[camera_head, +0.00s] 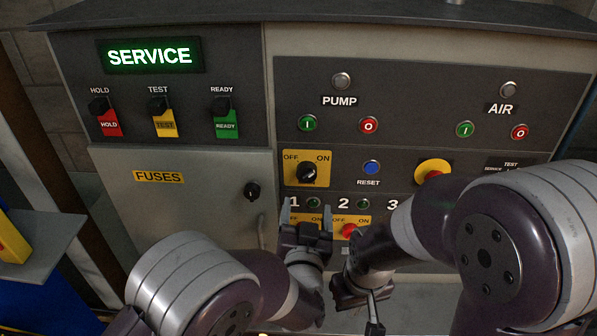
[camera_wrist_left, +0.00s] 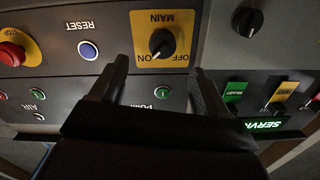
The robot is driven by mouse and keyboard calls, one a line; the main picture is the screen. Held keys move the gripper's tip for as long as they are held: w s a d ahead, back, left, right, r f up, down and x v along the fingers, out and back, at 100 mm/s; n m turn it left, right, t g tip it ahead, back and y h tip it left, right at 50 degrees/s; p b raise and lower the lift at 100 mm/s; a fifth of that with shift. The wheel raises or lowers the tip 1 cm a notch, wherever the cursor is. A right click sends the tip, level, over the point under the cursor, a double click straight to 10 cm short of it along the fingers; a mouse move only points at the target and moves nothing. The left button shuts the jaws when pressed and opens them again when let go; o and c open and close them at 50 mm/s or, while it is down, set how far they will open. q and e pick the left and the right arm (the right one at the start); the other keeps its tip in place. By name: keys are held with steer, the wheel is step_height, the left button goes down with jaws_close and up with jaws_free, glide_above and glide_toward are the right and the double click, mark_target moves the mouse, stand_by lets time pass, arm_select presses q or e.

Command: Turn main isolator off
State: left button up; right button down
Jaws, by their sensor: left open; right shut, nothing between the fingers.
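The main isolator (camera_head: 307,172) is a black rotary knob on a yellow plate, with OFF at left and ON at right. In the left wrist view the isolator (camera_wrist_left: 162,43) appears upside down, and its handle seems to lean toward ON. My left gripper (camera_head: 306,212) is open and empty, just below the isolator in the head view. In the left wrist view its fingers (camera_wrist_left: 157,72) are spread wide, with the knob beyond and between them, apart from both. My right gripper (camera_head: 374,326) is shut and empty, pointing down at the bottom centre, away from the knob.
A blue reset button (camera_head: 372,167) and a red-on-yellow stop button (camera_head: 433,172) lie right of the isolator. A fuse door (camera_head: 180,205) with a black knob (camera_head: 252,190) is at left. Lower yellow-plated switches, one red (camera_head: 349,230), are partly hidden by my arms.

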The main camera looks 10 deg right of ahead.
mark_target(306, 180)
arm_select(q)
steer(key=p+x, duration=0.1)
steer(key=x, duration=0.1)
steer(key=p+x, duration=0.1)
steer(key=x, duration=0.2)
steer(key=p+x, duration=0.1)
steer(key=x, duration=0.1)
steer(key=shift+w+a+r, duration=0.25)
steer(key=shift+w+a, duration=0.05)
steer(key=shift+w, duration=0.2)
steer(key=shift+w+d, duration=0.1)
steer(key=shift+w, duration=0.3)
steer(key=shift+w+d+f+p, duration=0.25)
steer(key=shift+w+d+p, duration=0.05)
steer(key=shift+w+d, duration=0.2)
steer(key=shift+s+a, duration=0.1)
steer(key=shift+a, duration=0.15)
steer(key=c, duration=0.8)
steer(key=shift+c, duration=1.2)
